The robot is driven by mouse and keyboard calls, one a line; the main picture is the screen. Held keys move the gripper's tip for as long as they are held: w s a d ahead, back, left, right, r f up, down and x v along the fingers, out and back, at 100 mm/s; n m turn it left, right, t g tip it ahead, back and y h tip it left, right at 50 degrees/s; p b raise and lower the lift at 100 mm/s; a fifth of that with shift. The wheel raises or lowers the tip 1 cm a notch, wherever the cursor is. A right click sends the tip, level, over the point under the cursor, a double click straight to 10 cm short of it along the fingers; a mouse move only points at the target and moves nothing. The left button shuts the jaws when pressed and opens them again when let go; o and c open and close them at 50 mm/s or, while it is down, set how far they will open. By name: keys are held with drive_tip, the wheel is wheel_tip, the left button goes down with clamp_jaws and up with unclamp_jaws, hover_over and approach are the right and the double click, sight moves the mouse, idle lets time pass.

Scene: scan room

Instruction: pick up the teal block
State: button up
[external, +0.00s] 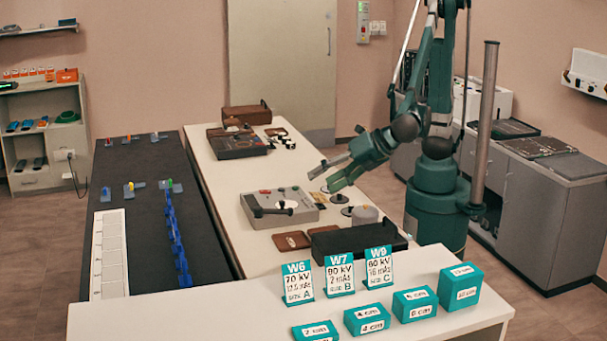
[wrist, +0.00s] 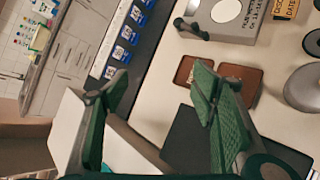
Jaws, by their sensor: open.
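Several teal blocks with white labels stand in a row on the white front table in the external view. The largest teal block (external: 460,287) is at the right end. A smaller teal block (external: 415,304) is left of it, then a lower teal block (external: 367,319). The flattest teal block (external: 316,331) is at the front left, cut by the picture edge. My gripper (external: 321,181) is open and empty above the long white bench, behind and well apart from the blocks. In the wrist view its two fingers (wrist: 158,88) are spread, and I see no teal block there.
Three upright teal-edged cards, W6 (external: 298,282), W7 (external: 339,275) and W9 (external: 379,268), stand left of and behind the blocks. A black box (external: 345,243) lies behind the cards. A grey control box (external: 281,207) is under my gripper's left side. The front table's left part is clear.

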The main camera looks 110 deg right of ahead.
drive_tip(key=s+a+f+n+t, duration=0.15)
drive_tip(key=a+n, duration=0.25)
drive_tip(key=a, duration=1)
drive_tip(key=n+t+y+p, duration=0.1)
drive_tip(key=n+t+y, duration=0.5)
drive_tip(key=n, duration=0.5)
approach(476, 279)
drive_tip(key=shift+n+t, duration=0.4)
drive_tip(key=shift+t, duration=0.45)
drive_tip(key=w+d+f, duration=0.1)
drive_tip(key=w+f+b, duration=0.1)
drive_tip(key=w+d+f, duration=0.1)
drive_tip(key=w+f, duration=0.1)
drive_tip(key=shift+d, duration=0.35)
drive_tip(key=shift+w+d+f, duration=0.1)
drive_tip(key=shift+w+d, duration=0.15)
drive_tip(key=shift+w+b, duration=0.45)
drive_tip(key=shift+w, duration=0.85)
